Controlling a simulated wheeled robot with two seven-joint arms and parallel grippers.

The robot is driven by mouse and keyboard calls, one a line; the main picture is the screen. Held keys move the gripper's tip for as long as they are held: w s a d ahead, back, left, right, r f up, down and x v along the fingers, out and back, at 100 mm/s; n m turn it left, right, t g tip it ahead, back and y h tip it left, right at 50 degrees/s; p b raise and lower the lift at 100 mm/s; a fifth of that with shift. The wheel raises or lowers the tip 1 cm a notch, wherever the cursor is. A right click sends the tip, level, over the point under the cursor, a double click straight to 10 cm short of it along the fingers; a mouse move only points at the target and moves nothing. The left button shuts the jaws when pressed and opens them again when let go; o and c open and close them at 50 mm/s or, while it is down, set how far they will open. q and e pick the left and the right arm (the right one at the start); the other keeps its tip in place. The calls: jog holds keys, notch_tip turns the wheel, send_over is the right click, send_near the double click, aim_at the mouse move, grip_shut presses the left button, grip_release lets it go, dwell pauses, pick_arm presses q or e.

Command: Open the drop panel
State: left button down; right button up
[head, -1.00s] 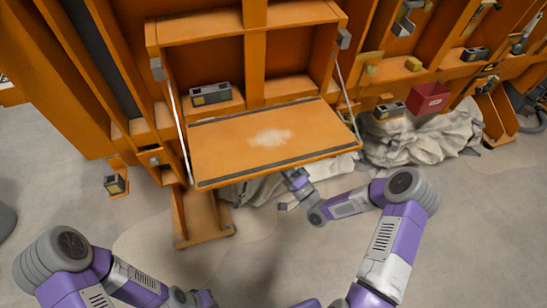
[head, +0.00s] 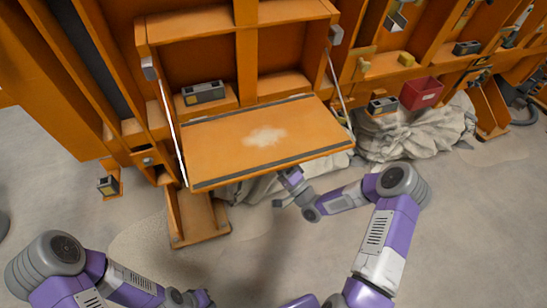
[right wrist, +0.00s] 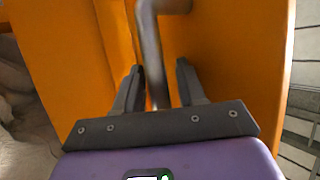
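The orange drop panel (head: 225,150), with dark strips and a pale worn patch, lies folded down from its frame in the head view, sloping slightly toward me. A thin stay runs along each side. My right arm reaches under its front edge, and the panel hides the fingers there. In the right wrist view my right gripper (right wrist: 158,72) has its fingers apart, one on each side of a bent grey metal bar (right wrist: 155,60) beside orange surfaces. A gap shows at the right finger; contact at the left is unclear. My left arm is at the lower left, its gripper outside the picture.
A grey-and-black box (head: 203,92) sits on the ledge behind the panel. A red bin (head: 421,92) and crumpled pale sacking (head: 415,135) lie to the right. An orange foot bracket (head: 198,220) stands on the floor below the panel. The floor nearer me is clear.

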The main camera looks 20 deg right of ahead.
jog(key=p+v, duration=0.1)
jog(key=v, duration=0.6)
jog(key=shift+s, duration=0.25)
jog(key=shift+d+f, duration=0.1)
